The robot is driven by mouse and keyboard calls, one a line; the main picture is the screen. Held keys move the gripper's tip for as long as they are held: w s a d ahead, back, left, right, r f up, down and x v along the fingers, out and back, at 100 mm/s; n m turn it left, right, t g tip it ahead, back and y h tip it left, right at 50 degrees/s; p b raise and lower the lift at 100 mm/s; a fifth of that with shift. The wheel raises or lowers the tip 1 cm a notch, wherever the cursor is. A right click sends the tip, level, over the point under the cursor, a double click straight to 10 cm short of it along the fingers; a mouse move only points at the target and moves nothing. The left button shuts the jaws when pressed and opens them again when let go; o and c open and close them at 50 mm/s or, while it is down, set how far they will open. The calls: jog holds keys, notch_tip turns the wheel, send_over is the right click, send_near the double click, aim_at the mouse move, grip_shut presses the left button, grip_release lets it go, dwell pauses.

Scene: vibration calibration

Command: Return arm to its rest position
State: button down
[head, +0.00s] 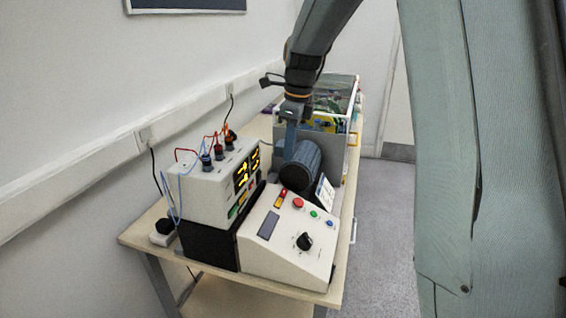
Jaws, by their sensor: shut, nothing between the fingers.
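My arm (306,62) reaches down from the top of the head view over the bench. My gripper (290,146) points down at its end and is shut, with nothing visible held. It is in front of a grey box and close to the upper left of a dark ribbed cylinder (303,168). I cannot tell whether it touches the cylinder. Its fingertips are small and hard to make out against the dark parts behind.
A wooden bench (135,236) stands along the left wall. It carries a white power supply (212,190) with wires on top, a sloped control box (285,245) with a black knob and coloured buttons, and a clear-sided case (343,100) behind. Grey floor (385,230) lies open to the right.

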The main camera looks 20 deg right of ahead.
jog(key=s+f+n, duration=0.5)
jog(key=s+n, duration=0.7)
jog(key=s+f+n+h, duration=0.1)
jog(key=s+f+n, duration=0.4)
jog(key=s+n, duration=0.7)
jog(key=shift+a+f+t+b, duration=0.3)
jog(key=shift+a, duration=0.1)
jog(key=c, duration=2.5)
grip_release()
